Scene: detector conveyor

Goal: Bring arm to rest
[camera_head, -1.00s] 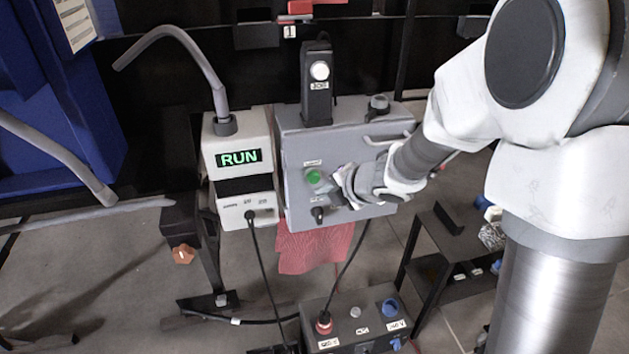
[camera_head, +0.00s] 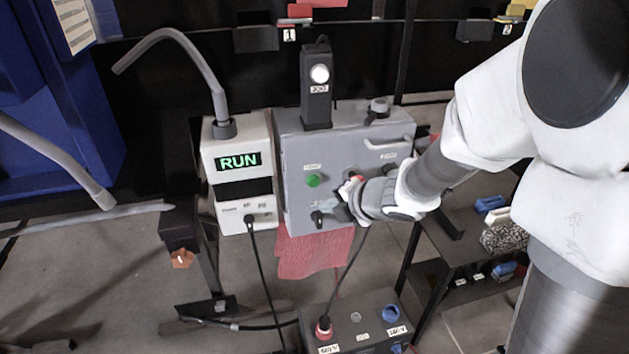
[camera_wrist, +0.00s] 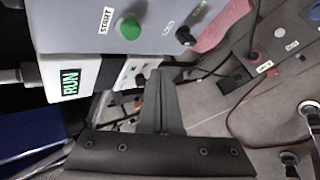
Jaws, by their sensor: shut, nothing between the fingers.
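My gripper (camera_head: 340,204) is in front of the lower right part of the grey control box (camera_head: 296,150) in the head view. In the wrist view its fingers (camera_wrist: 160,100) are together with nothing between them, and they point toward the lower part of the white RUN unit. The green START button (camera_head: 313,181) and a black knob (camera_head: 318,216) show on the box face. In the wrist view the green button (camera_wrist: 129,29) and the black knob (camera_wrist: 185,36) lie beyond the fingertips. Whether the gripper touches the box cannot be told.
The white unit with a lit RUN display (camera_head: 238,161) stands left of the box. A red cloth (camera_head: 312,252) hangs below. A grey power box (camera_head: 368,318) with cables is on the floor. A black shelf (camera_head: 470,240) stands at right. Open floor lies at lower left.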

